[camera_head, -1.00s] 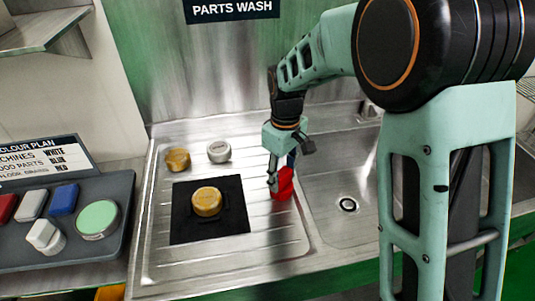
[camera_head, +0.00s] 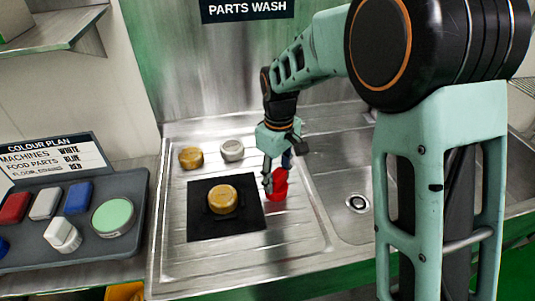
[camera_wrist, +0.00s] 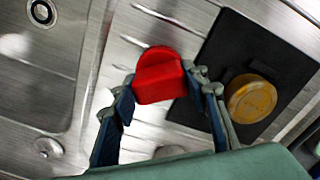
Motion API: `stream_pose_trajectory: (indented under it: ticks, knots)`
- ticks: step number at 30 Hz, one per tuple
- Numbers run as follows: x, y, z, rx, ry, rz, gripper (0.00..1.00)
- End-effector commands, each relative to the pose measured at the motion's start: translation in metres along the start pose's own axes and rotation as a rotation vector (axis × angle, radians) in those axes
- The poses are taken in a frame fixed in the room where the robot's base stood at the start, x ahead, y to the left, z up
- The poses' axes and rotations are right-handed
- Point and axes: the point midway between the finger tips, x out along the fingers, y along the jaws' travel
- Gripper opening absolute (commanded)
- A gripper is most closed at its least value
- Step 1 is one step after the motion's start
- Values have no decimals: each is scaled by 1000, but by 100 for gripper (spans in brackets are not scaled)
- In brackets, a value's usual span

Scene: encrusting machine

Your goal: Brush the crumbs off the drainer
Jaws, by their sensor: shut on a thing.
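The drainer (camera_head: 290,250) is a ridged metal board left of the sink basin. My gripper (camera_head: 270,185) is low over its right side, shut on a red block-like thing (camera_head: 280,183), probably a brush. In the wrist view the red thing (camera_wrist: 158,82) sits between the two fingertips, with bare ridged metal around it. Bristles are not visible, and I cannot tell whether it touches the board. I cannot make out any crumbs in either view.
A black mat (camera_head: 200,225) bearing a golden round part (camera_head: 222,199) lies just left of my gripper. A golden part (camera_head: 190,158) and a silver part (camera_head: 231,150) stand behind it. The sink basin (camera_head: 335,185) is right. A grey tray (camera_head: 125,245) holds coloured blocks.

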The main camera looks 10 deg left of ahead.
Motion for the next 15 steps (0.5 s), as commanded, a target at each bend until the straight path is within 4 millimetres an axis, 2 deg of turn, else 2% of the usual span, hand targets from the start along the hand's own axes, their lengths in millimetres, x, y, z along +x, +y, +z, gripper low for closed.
stream_pose_trajectory:
  ticks: [3,6,15]
  knots:
    - [-6,-1,-1,2,-1,-1,19]
    - [-32,-1,-2,2,4,2,19]
    - [-56,-2,-1,5,1,0,19]
